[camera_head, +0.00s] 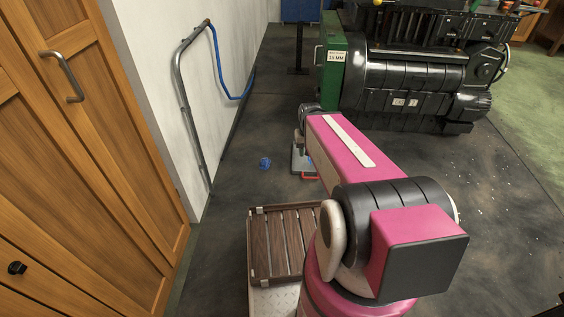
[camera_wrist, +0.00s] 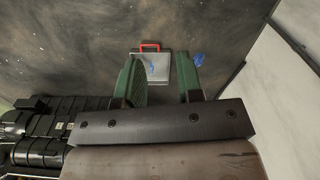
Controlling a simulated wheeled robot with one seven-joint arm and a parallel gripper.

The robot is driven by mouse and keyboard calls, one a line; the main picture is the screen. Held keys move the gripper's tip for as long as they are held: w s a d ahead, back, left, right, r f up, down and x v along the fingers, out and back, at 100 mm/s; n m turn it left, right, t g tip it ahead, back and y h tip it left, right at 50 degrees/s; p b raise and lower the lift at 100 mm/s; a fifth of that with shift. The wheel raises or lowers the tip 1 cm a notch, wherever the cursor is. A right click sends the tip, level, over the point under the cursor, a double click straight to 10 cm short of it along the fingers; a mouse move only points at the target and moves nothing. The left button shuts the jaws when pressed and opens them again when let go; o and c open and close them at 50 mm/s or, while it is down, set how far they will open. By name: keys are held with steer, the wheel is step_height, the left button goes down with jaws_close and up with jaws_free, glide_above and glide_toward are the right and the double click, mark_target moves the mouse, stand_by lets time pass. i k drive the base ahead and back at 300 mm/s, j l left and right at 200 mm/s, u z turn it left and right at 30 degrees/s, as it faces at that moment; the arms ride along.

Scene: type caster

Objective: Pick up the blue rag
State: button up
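A small crumpled blue piece (camera_head: 265,163) lies on the dark floor left of a flat grey case. It also shows in the wrist view (camera_wrist: 198,59), just right of my right finger. A second small blue piece (camera_wrist: 152,68) shows on the grey case (camera_wrist: 160,60) in the wrist view, between my fingers in the picture. I cannot tell which blue piece is the rag. My gripper (camera_wrist: 157,64) has two green fingers, spread apart with nothing held. It appears above the case, apart from it. In the head view my arm hides most of the gripper and part of the case.
The black and green type caster (camera_head: 405,75) stands at the right. A white wall with a grey rail (camera_head: 183,95) and a blue hose (camera_head: 221,75) is at the left. A wooden cabinet (camera_head: 80,130) fills the left front. A slatted wooden crate (camera_head: 283,245) sits near my base.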

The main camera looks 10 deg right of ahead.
mark_target(264, 163)
steer(key=i+l, duration=0.35)
steer(key=i, duration=0.15)
steer(key=i+l+z, duration=0.1)
steer(key=i+l, duration=0.2)
steer(key=i, duration=0.2)
